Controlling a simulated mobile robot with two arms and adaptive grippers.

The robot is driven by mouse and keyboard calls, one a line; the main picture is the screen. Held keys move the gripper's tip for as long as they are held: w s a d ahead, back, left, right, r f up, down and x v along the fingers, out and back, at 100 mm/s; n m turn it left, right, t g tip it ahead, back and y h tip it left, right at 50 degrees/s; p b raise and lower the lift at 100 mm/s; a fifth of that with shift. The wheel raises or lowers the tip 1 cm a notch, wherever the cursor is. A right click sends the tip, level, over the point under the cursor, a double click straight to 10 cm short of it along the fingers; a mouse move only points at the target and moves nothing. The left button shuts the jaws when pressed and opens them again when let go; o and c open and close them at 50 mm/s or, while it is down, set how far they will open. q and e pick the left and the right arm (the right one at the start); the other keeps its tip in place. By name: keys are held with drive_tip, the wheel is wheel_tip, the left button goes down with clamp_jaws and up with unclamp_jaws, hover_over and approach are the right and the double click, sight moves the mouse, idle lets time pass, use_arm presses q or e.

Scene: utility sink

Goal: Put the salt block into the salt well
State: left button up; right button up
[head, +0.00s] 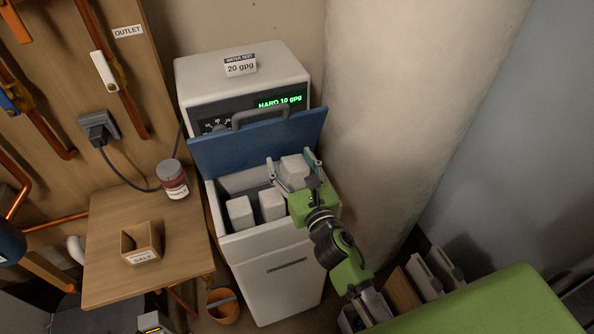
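The salt well is the bin of the white cabinet (283,272), with its blue lid (240,153) raised. Two white salt blocks stand in it, one at the left (239,212) and one in the middle (271,205). A third white salt block (293,168) is at the right part of the opening, its top higher in the picture than the others. My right gripper (292,160) has a finger on each side of this block. I cannot tell whether the fingers press on it, and its lower part is hidden. My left gripper is not in view.
A wooden shelf (105,215) at the left holds a small box labelled SALT (141,243) and a jar (172,180). An orange bucket (223,307) is on the floor. A pale column (410,90) stands close at the right of the cabinet.

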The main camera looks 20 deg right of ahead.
drive_tip(key=shift+r+p, duration=0.4)
drive_tip(key=shift+r, duration=0.2)
drive_tip(key=s+b, duration=0.1)
drive_tip(key=s, duration=0.4)
drive_tip(key=s+b, duration=0.2)
drive_tip(key=s, duration=0.4)
drive_tip(key=shift+s+d+f, duration=0.1)
drive_tip(key=shift+d+f, duration=0.05)
drive_tip(key=shift+s, duration=0.45)
